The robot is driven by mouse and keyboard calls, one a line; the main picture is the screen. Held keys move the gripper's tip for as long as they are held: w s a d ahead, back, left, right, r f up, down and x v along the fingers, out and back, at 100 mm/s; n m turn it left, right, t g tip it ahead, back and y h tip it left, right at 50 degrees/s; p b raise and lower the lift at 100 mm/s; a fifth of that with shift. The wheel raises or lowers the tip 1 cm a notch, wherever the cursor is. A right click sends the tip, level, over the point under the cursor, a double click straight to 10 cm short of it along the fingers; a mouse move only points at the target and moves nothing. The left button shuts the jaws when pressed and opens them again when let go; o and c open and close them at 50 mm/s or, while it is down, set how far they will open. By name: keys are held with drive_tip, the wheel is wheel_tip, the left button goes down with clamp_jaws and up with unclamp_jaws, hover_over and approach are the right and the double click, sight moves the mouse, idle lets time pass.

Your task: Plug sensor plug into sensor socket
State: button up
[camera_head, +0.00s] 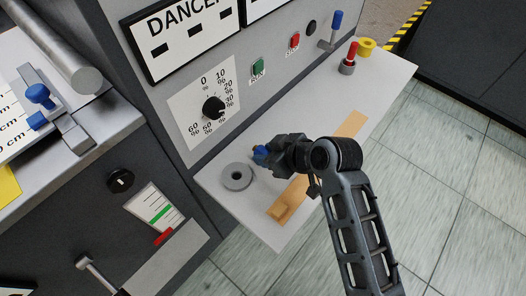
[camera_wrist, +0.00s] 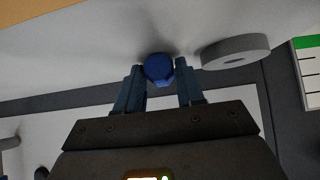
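A blue plug, apparently the sensor plug, is at the tip of my gripper (camera_head: 262,153) in the head view. In the wrist view the blue plug (camera_wrist: 159,69) sits between the two fingertips (camera_wrist: 161,72), which close on it from both sides. A grey ring with a dark central hole, apparently the sensor socket (camera_head: 237,177), lies on the white shelf, left of and nearer than my gripper. It also shows in the wrist view (camera_wrist: 236,51), right of the fingers and apart from the plug. The plug's far end is hidden.
The white shelf (camera_head: 384,77) juts from the grey machine panel. A tan strip (camera_head: 351,124) runs along it beneath my gripper. A percent dial (camera_head: 213,108) is on the panel behind.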

drive_tip(key=c, duration=0.6)
drive_tip(key=shift+o, duration=0.2)
